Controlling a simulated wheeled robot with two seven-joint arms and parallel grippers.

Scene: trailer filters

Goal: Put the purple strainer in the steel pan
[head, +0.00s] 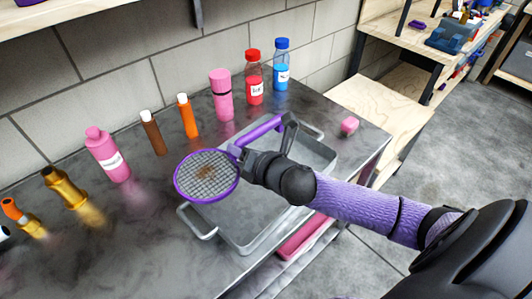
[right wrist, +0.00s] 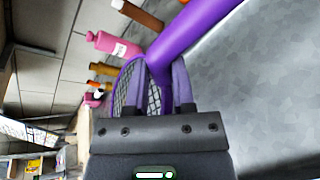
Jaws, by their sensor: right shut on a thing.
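The purple strainer (head: 207,174) has a round wire mesh with a small brown patch, a purple rim and a purple handle. My right gripper (head: 262,148) is shut on its handle, close to the mesh. In the right wrist view the strainer's handle (right wrist: 192,32) runs up past the fingers, with part of the mesh on the left. The steel pan (head: 252,226) is a grey rectangular tray with side handles on the counter. In the head view the strainer overlaps the pan's left part; its height above it is unclear. My left gripper is not in view.
Several bottles stand along the wall, among them a pink one (head: 108,155), a red one (head: 254,78) and a blue one (head: 282,64). The dark counter (head: 130,245) is clear at front left.

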